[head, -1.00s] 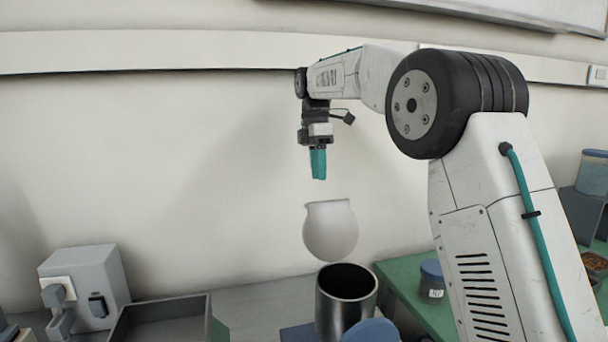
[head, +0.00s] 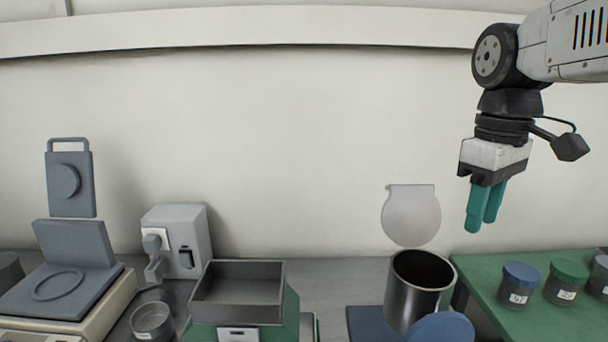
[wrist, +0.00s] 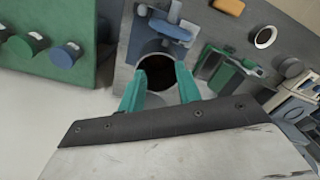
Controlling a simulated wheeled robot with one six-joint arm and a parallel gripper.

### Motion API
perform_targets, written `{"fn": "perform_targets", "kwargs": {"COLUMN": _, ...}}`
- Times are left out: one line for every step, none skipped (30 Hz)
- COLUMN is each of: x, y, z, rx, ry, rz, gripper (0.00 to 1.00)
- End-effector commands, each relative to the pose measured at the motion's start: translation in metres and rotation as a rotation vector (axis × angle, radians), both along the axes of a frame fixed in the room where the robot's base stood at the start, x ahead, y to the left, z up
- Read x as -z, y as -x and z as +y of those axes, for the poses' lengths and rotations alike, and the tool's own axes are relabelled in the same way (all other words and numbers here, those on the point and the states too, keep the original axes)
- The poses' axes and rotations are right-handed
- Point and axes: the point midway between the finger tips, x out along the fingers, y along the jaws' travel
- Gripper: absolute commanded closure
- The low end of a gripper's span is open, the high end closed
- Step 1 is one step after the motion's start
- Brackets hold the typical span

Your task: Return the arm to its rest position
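My gripper (head: 484,208) hangs from my arm at the right of the head view, its teal fingers pointing down. It is above and to the right of the metal canister with its round lid raised behind it, clear of the bench. In the wrist view its two teal fingers (wrist: 160,92) are spread apart with nothing between them. The dark opening of the canister shows beyond the fingertips. No object is held.
The metal canister (head: 402,292) stands on a blue base. A green stand (head: 478,275) with several lidded jars is at right. A grey open tray (head: 237,312), a grey box (head: 190,225) and a balance-like device (head: 75,265) are at left. The air before the wall is free.

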Motion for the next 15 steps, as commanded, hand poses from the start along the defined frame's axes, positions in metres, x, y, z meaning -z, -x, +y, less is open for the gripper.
{"fn": "perform_targets", "kwargs": {"x": 0.009, "y": 0.022, "z": -0.001, "rx": 0.06, "ry": 0.0, "rz": -0.017, "gripper": 0.67}}
{"fn": "perform_targets", "kwargs": {"x": 0.015, "y": 0.033, "z": -0.002, "rx": 0.099, "ry": -0.001, "rz": -0.024, "gripper": 0.67}}
{"fn": "perform_targets", "kwargs": {"x": 0.024, "y": 0.046, "z": -0.002, "rx": 0.15, "ry": -0.001, "rz": -0.037, "gripper": 0.67}}
{"fn": "perform_targets", "kwargs": {"x": 0.031, "y": 0.057, "z": -0.003, "rx": 0.189, "ry": -0.002, "rz": -0.044, "gripper": 0.67}}
{"fn": "perform_targets", "kwargs": {"x": 0.038, "y": 0.067, "z": -0.004, "rx": 0.227, "ry": -0.004, "rz": -0.052, "gripper": 0.67}}
{"fn": "perform_targets", "kwargs": {"x": 0.048, "y": 0.08, "z": -0.004, "rx": 0.276, "ry": -0.006, "rz": -0.062, "gripper": 0.67}}
{"fn": "perform_targets", "kwargs": {"x": 0.055, "y": 0.089, "z": -0.004, "rx": 0.311, "ry": -0.008, "rz": -0.069, "gripper": 0.67}}
{"fn": "perform_targets", "kwargs": {"x": 0.062, "y": 0.098, "z": -0.005, "rx": 0.345, "ry": -0.01, "rz": -0.076, "gripper": 0.67}}
{"fn": "perform_targets", "kwargs": {"x": 0.071, "y": 0.108, "z": -0.005, "rx": 0.388, "ry": -0.013, "rz": -0.085, "gripper": 0.67}}
{"fn": "perform_targets", "kwargs": {"x": 0.078, "y": 0.114, "z": -0.006, "rx": 0.416, "ry": -0.015, "rz": -0.092, "gripper": 0.67}}
{"fn": "perform_targets", "kwargs": {"x": 0.084, "y": 0.121, "z": -0.006, "rx": 0.442, "ry": -0.017, "rz": -0.095, "gripper": 0.67}}
{"fn": "perform_targets", "kwargs": {"x": 0.091, "y": 0.128, "z": -0.006, "rx": 0.473, "ry": -0.019, "rz": -0.101, "gripper": 0.67}}
{"fn": "perform_targets", "kwargs": {"x": 0.095, "y": 0.132, "z": -0.006, "rx": 0.492, "ry": -0.021, "rz": -0.106, "gripper": 0.67}}
{"fn": "perform_targets", "kwargs": {"x": 0.1, "y": 0.135, "z": -0.006, "rx": 0.509, "ry": -0.022, "rz": -0.108, "gripper": 0.67}}
{"fn": "perform_targets", "kwargs": {"x": 0.104, "y": 0.14, "z": -0.006, "rx": 0.527, "ry": -0.024, "rz": -0.112, "gripper": 0.67}}
